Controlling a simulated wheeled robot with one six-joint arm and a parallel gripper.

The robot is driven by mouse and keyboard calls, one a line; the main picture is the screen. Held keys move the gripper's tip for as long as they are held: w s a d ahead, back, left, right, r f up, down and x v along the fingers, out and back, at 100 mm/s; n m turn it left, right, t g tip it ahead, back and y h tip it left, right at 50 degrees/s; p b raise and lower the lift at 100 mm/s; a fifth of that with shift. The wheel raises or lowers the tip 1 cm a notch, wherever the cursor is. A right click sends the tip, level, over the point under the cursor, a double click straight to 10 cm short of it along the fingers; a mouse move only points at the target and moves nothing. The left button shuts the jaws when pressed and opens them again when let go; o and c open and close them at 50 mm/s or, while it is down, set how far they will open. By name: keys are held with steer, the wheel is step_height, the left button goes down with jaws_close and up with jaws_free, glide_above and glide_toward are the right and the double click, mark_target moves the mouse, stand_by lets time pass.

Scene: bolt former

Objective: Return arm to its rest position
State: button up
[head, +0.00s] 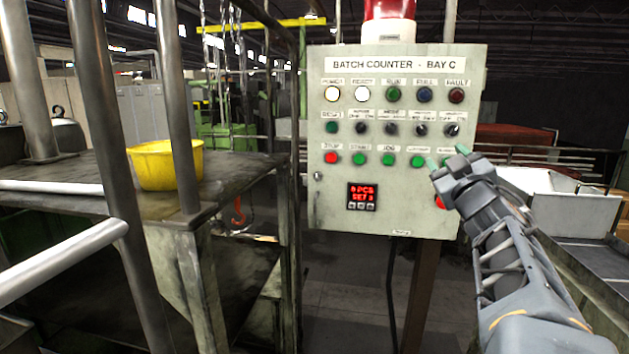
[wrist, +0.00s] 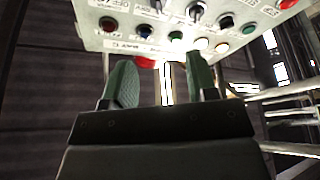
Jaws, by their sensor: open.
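My gripper (head: 447,160) is raised in front of the lower right of a control panel (head: 332,215) labelled "BATCH COUNTER - BAY C". Its green fingertips overlap the right end of the lower button row in the head view; whether they touch the panel cannot be told there. In the wrist view the fingers of my gripper (wrist: 160,85) stand apart with nothing between them, and the panel (wrist: 100,35) lies beyond them. My arm runs down to the lower right. The display (head: 362,197) reads "8 PCS" or similar, with "SET" below.
A red beacon (head: 389,12) tops the panel. At left, a yellow bucket (head: 165,165) stands on a dark bench (head: 95,190) behind metal posts and a rail (head: 65,260). At right is a white bin (head: 560,200) with metal trays. Floor shows between bench and panel post.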

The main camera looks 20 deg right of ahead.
steer(key=s+d+f+m+g+h, duration=0.2)
steer(key=d+f+m+g+h, duration=0.4)
steer(key=f, duration=0.2)
steer(key=s+a+f+m+g+y, duration=0.1)
steer(key=a+f+g, duration=0.15)
steer(key=f, duration=0.35)
steer(key=s+a+f+m+g+y, duration=0.1)
steer(key=f+g, duration=0.2)
steer(key=f, duration=0.3)
steer(key=s+a+f+n+g+y, duration=0.1)
steer(key=s+a+f+y, duration=0.1)
steer(key=a+f, duration=0.3)
steer(key=s+a+f+n+g+y, duration=0.1)
steer(key=s+a+f+g+y, duration=0.1)
steer(key=a, duration=1)
steer(key=s+a+f+n+g+y, duration=0.2)
steer(key=s+a+f+y, duration=0.2)
steer(key=a+f, duration=0.3)
steer(key=shift+s+a+f+y, duration=0.3)
steer(key=shift+a+y, duration=0.3)
steer(key=shift+a, duration=0.4)
steer(key=shift+g, duration=0.25)
steer(key=shift+c, duration=0.2)
